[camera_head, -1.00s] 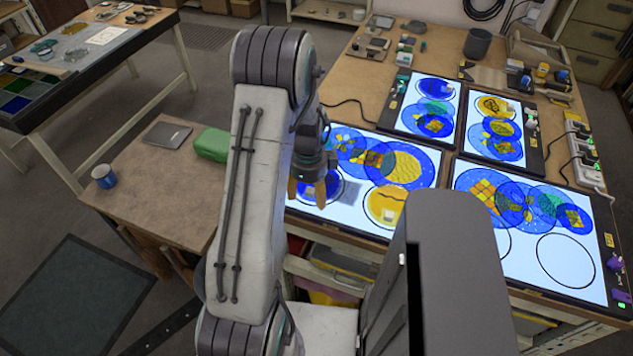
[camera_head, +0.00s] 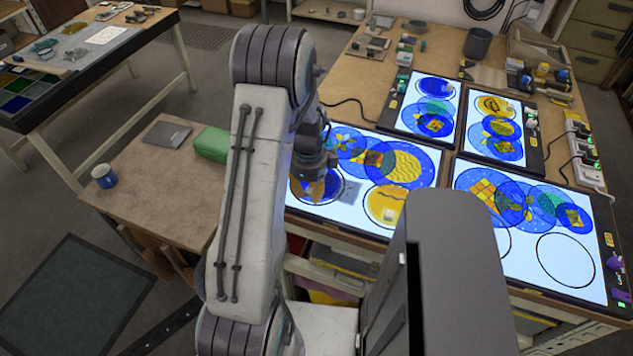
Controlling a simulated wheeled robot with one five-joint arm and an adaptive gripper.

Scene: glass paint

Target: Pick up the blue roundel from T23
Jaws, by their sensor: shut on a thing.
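A blue roundel (camera_head: 328,187) shows at the left front of the lit panel (camera_head: 356,211), inside or just over a dark ring outline. My gripper (camera_head: 314,186) comes down over it, and its orange-brown fingers are shut on the roundel. The arm and wrist hide part of the roundel and grip. I cannot tell whether the roundel is clear of the panel. A T23 label is not legible.
An amber roundel (camera_head: 379,204) lies to the right on the same panel. Overlapping blue and yellow discs (camera_head: 407,165) lie behind it. The right front panel (camera_head: 566,263) has an empty ring. A blue mug (camera_head: 104,176) and green case (camera_head: 211,145) stand on the left bench.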

